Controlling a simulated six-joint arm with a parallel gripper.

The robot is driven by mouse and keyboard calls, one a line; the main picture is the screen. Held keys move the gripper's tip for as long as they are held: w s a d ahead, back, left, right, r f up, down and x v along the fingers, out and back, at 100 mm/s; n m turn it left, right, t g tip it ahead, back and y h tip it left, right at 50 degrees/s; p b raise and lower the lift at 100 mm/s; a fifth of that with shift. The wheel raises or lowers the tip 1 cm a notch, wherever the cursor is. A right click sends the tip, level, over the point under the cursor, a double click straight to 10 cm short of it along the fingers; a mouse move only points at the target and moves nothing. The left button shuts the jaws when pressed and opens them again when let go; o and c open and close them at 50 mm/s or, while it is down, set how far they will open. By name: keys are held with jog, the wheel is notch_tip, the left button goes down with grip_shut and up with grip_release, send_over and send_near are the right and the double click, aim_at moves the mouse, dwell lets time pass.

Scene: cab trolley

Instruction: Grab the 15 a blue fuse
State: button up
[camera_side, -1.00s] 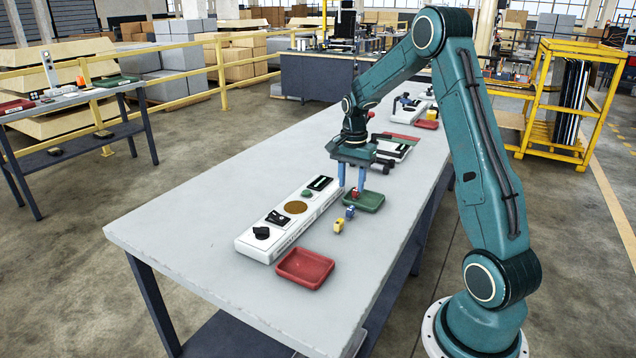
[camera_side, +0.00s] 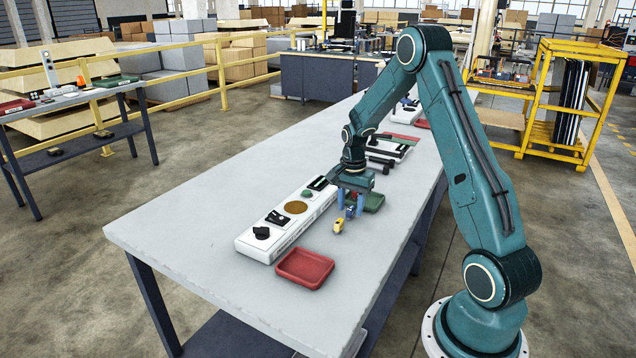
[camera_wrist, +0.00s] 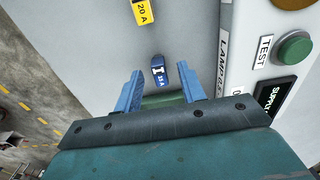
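The blue fuse (camera_wrist: 159,72) stands on the grey table, its top marked 15 A in the wrist view. In the side view the blue fuse (camera_side: 350,212) is small and partly covered by my fingers. My gripper (camera_side: 350,206) is low over it, with its fingers apart. In the wrist view my gripper (camera_wrist: 160,69) is open, one blue finger on each side of the fuse. I cannot tell whether either finger touches it. A yellow fuse (camera_side: 338,227) marked 20 A stands close by, and it also shows in the wrist view (camera_wrist: 143,12).
A white panel (camera_side: 265,243) with a TEST button (camera_wrist: 294,48) lies left of my gripper. A red tray (camera_side: 305,267) lies nearer the front, and a green tray (camera_side: 376,203) is just behind my gripper. The table's left half is clear.

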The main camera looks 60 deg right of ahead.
jog(key=shift+f, duration=0.8)
grip_shut()
